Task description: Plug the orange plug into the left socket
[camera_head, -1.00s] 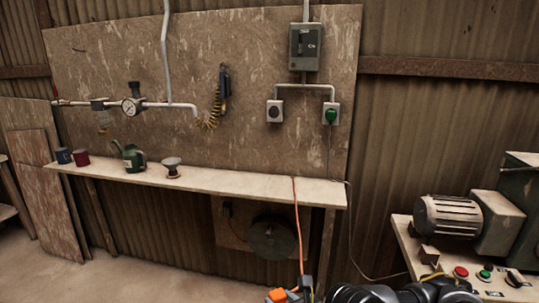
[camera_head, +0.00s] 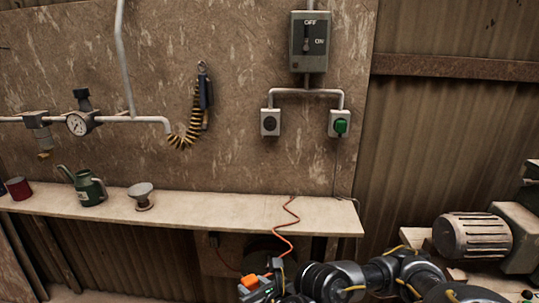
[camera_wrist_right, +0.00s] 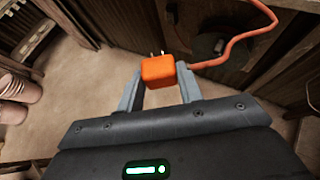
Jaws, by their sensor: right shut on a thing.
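The left socket (camera_head: 270,122) is an empty grey-white box with a dark round face, on the wall board below the switch box. The right socket (camera_head: 338,117) has a green plug (camera_head: 341,126) in it. My right gripper (camera_head: 257,289) is low in the head view, below the front edge of the shelf and well below the left socket. It is shut on the orange plug (camera_wrist_right: 158,71), whose prongs point away from the gripper in the right wrist view. The plug's orange cable (camera_head: 291,222) lies over the shelf edge. My left gripper is not in view.
The shelf (camera_head: 230,205) runs below the sockets and holds a green can (camera_head: 89,188), a funnel-like cup (camera_head: 142,196) and a red mug (camera_head: 18,188). A coiled hose (camera_head: 189,135) hangs left of the sockets. A motor (camera_head: 472,237) stands at right.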

